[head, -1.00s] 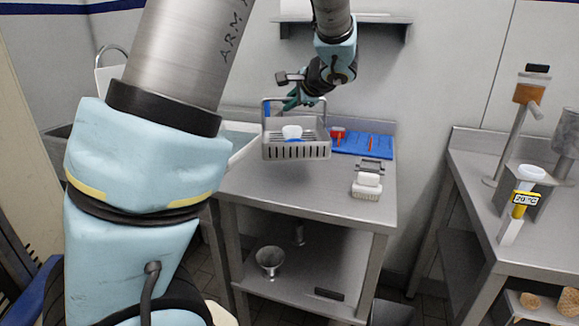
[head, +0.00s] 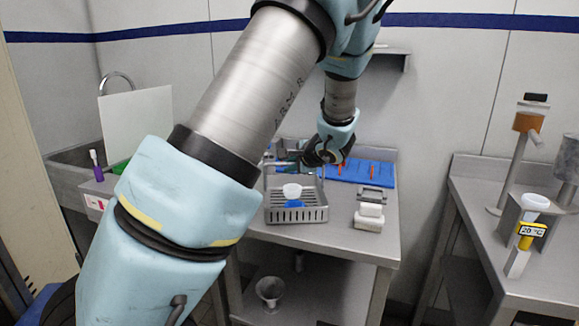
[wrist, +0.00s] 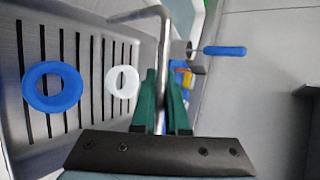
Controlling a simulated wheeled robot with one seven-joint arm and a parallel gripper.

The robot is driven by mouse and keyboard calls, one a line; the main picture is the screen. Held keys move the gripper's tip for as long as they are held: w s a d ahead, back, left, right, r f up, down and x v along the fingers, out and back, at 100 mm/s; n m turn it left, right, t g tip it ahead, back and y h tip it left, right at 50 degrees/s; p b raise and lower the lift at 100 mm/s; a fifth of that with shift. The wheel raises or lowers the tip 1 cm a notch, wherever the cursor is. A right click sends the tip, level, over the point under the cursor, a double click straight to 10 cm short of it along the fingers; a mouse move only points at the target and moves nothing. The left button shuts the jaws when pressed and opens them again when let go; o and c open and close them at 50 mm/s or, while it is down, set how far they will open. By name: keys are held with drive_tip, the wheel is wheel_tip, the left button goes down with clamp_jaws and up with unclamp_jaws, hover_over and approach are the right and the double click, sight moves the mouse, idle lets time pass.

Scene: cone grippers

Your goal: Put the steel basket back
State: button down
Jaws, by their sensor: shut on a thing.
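The steel basket (head: 296,214) is a slotted metal tray with a raised bar handle, over the left part of the steel table. It looks level, and I cannot tell whether its underside touches the table top. My gripper (head: 300,160) is at the handle, behind the basket's front wall. In the wrist view, the green fingers (wrist: 163,85) are shut on the handle bar, with the slotted basket floor (wrist: 87,80) to the left. A blue ring (wrist: 52,86) and a white ring (wrist: 124,81) sit inside the basket. My arm hides the table's left end.
A blue mat (head: 352,171) with red items lies behind and right of the basket. A metal funnel (head: 269,290) is on the lower shelf. A white board (head: 136,122) stands at the sink. Bare table lies in front.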

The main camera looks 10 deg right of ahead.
drive_tip(key=c, duration=0.9)
unclamp_jaws()
drive_tip(key=b+v, duration=0.2)
drive_tip(key=v, duration=1)
drive_tip(key=shift+s+a+f+n+g+h, duration=0.75)
drive_tip(key=shift+s+a+f+n+g, duration=1.35)
drive_tip(key=shift+a, duration=1.8)
drive_tip(key=shift+s+a+f+n+g+h, duration=0.85)
drive_tip(key=shift+s+a+f+n, duration=0.75)
drive_tip(key=shift+s+a+n, duration=1.8)
drive_tip(key=shift+s+a+f+n+g+h, duration=0.6)
drive_tip(key=shift+s+a+f+n+g, duration=1.45)
drive_tip(key=shift+a, duration=2.35)
